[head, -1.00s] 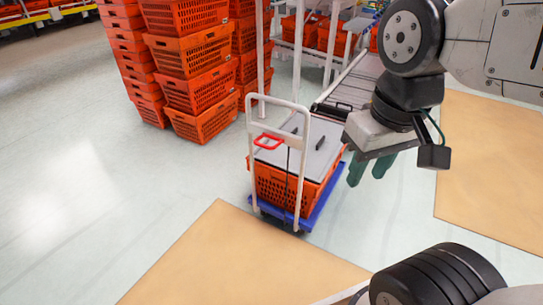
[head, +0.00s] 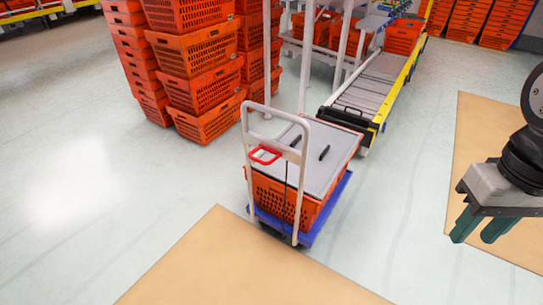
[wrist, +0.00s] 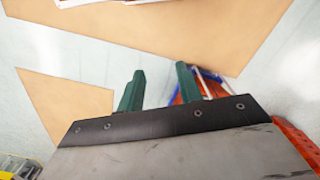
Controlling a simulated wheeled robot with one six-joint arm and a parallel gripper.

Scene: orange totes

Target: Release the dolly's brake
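The dolly (head: 325,212) has a blue base and a white push handle (head: 246,132) and stands on the pale floor. It carries an orange tote (head: 275,196) with a grey lid (head: 322,165). A red lever (head: 265,155) sits on the handle frame, and a dark line runs down from it. My gripper (head: 484,230) is at the right of the head view, well apart from the dolly. Its green fingers are spread and empty. In the wrist view, my gripper (wrist: 160,88) shows a gap between its fingers, with part of the blue and orange dolly (wrist: 208,86) behind the right finger.
Stacked orange totes (head: 200,75) stand behind the dolly to the left. A roller conveyor (head: 368,90) with a yellow side is behind it to the right. Tan floor mats (head: 235,265) lie in front and at right (head: 500,150). Open floor lies on the left.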

